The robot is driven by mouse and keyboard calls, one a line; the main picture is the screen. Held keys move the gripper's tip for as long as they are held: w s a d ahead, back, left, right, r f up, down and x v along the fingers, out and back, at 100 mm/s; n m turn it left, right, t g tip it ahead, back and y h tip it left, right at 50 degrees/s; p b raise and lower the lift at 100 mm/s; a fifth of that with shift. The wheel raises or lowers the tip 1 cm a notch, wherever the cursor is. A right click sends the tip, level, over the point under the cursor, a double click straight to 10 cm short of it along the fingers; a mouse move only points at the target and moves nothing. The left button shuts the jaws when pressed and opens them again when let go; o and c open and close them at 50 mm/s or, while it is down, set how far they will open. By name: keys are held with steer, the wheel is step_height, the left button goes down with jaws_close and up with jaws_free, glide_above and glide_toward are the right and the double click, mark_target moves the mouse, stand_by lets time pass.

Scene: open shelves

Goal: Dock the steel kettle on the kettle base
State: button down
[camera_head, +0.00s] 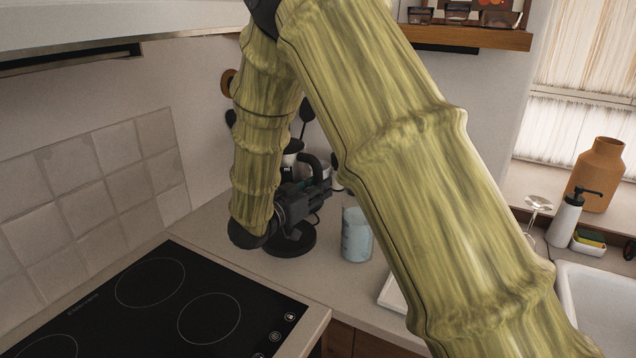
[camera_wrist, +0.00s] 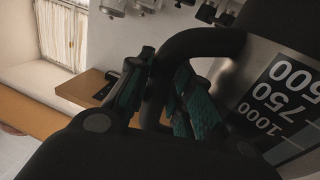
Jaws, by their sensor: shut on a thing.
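The steel kettle (camera_wrist: 232,82) fills the right of the wrist view, with a dark panel of volume marks and a black handle (camera_wrist: 205,43). My gripper (camera_wrist: 162,98) is shut on this handle, its green-padded fingers on either side. In the head view my gripper (camera_head: 312,192) is at the back of the counter, and the kettle is mostly hidden behind it and my arm. The black round kettle base (camera_head: 291,244) lies on the counter just below my gripper. Whether the kettle touches the base cannot be told.
A bluish glass beaker (camera_head: 356,238) stands on the counter right of the base. A black cooktop (camera_head: 165,300) lies in front to the left. Dark utensils (camera_head: 305,112) are by the back wall. A soap dispenser (camera_head: 565,220), brown vase (camera_head: 597,175) and sink (camera_head: 600,305) are right.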

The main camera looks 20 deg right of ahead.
steer(key=shift+f, duration=0.55)
steer(key=f, duration=0.2)
steer(key=shift+w+f+b, duration=0.3)
steer(key=shift+f+b, duration=0.1)
steer(key=shift+s+f, duration=0.1)
steer(key=shift+s, duration=0.15)
steer(key=shift+w+f+b, duration=0.1)
steer(key=shift+f+b, duration=1.8)
steer(key=shift+f, duration=0.9)
steer(key=shift+a+p, duration=0.15)
steer(key=shift+p, duration=0.15)
steer(key=shift+f+b, duration=0.35)
steer(key=shift+f, duration=0.25)
